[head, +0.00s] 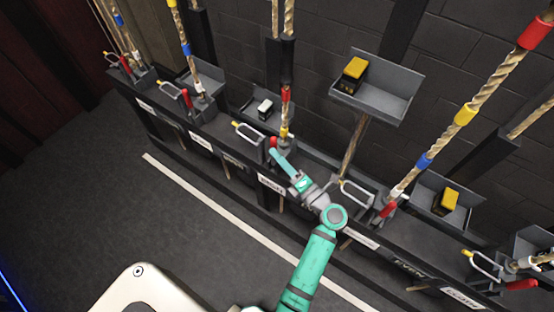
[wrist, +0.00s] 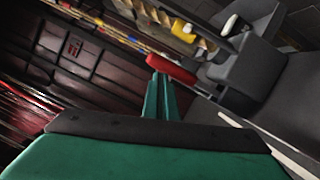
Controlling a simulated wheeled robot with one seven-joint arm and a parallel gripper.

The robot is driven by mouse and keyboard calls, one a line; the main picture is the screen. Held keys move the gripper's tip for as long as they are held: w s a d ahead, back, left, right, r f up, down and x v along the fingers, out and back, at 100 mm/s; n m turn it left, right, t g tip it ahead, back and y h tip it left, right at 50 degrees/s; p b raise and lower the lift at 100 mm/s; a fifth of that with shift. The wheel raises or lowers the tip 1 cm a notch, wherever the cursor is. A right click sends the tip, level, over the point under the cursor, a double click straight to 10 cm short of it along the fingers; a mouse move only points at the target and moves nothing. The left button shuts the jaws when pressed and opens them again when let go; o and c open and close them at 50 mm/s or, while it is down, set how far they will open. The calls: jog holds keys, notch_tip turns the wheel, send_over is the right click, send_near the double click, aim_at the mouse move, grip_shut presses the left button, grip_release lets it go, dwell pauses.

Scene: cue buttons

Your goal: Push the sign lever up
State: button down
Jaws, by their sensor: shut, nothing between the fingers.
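A lever with a red handle (wrist: 172,66) stands just beyond the tips of my gripper (wrist: 158,82) in the wrist view. In the head view its red end (head: 273,142) shows right by the fingertips of my gripper (head: 274,154). The white label plate (head: 271,184) on the rail below this lever appears to read "SIGN", though the letters are small. My gripper's green fingers are shut together and hold nothing. The fingertips are at or very close to the handle's underside; I cannot tell whether they touch. The lever's base is partly hidden by the fingers and the grey bracket.
Several similar stations with ropes, red levers and yellow-tipped metal hoops line the dark rail. A grey bracket (wrist: 240,70) is close on the right. The floor in front is clear.

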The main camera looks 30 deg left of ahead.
jog(key=shift+w+d+r, duration=0.2)
jog(key=shift+w, duration=0.25)
jog(key=shift+w+r, duration=0.1)
jog(key=shift+r, duration=0.05)
jog(key=shift+d, duration=0.1)
jog(key=s+d, duration=0.7)
jog(key=d, duration=0.3)
jog(key=shift+s+d+f, duration=0.3)
jog(key=shift+d, duration=0.05)
